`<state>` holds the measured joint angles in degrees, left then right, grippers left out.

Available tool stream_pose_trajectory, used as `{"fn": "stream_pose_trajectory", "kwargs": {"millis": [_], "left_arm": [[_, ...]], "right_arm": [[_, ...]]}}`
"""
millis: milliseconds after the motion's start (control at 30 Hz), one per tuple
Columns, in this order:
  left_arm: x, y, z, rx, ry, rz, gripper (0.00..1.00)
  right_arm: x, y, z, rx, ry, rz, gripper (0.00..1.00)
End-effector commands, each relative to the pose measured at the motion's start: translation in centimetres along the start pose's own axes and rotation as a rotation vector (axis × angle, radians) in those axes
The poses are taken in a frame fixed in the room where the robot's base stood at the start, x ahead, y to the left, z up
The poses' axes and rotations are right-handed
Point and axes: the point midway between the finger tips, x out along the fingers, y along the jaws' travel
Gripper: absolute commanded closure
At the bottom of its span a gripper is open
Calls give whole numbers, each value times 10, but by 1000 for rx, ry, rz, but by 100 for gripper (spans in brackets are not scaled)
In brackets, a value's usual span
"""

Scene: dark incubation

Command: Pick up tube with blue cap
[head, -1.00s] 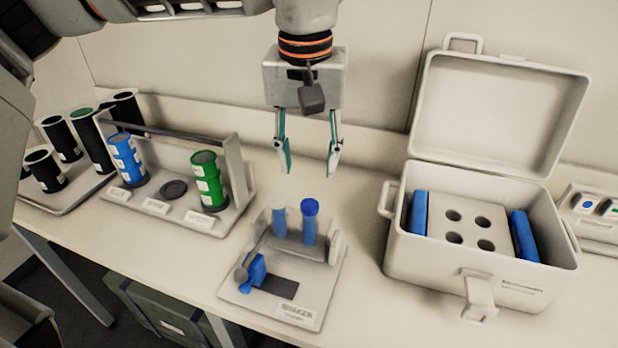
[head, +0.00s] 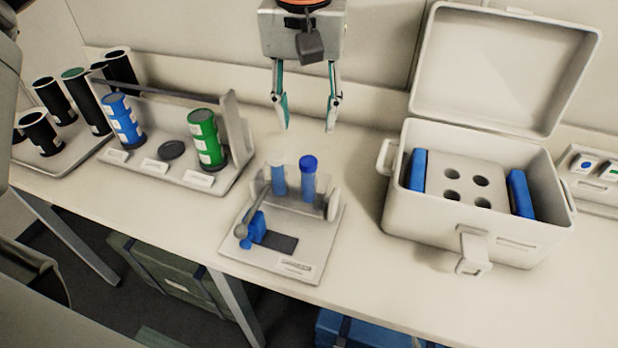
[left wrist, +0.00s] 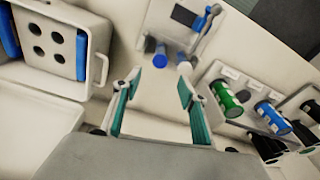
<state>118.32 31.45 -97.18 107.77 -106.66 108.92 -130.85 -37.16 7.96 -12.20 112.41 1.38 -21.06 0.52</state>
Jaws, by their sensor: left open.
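The tube with the blue cap (head: 308,178) stands upright in a small rack device (head: 270,262) at the middle of the bench. Beside it on the left stands a similar tube with a white cap (head: 278,176). My left gripper (head: 308,128) is open and empty, above and behind the two tubes in the head view. In the left wrist view, the blue cap (left wrist: 160,58) and the white-capped tube (left wrist: 184,68) show beyond the open fingers (left wrist: 158,90). Nothing touches the fingers. My right gripper is not in view.
An open white box (head: 470,235) with a holed block and blue packs stands at the right, lid raised. At the left is a stand (head: 172,185) with a blue canister (head: 122,122) and a green canister (head: 205,138). Black cylinders (head: 90,100) stand farther left.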

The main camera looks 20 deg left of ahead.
Motion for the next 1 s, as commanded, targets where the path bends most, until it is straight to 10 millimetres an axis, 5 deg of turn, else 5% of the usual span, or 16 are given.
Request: {"fn": "stream_pose_trajectory", "kwargs": {"millis": [533,1000], "left_arm": [[43,7,25,-340,246,-100,57],[76,3,18,-384,267,-102,57]], "right_arm": [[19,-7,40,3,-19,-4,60],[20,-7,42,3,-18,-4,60]]}}
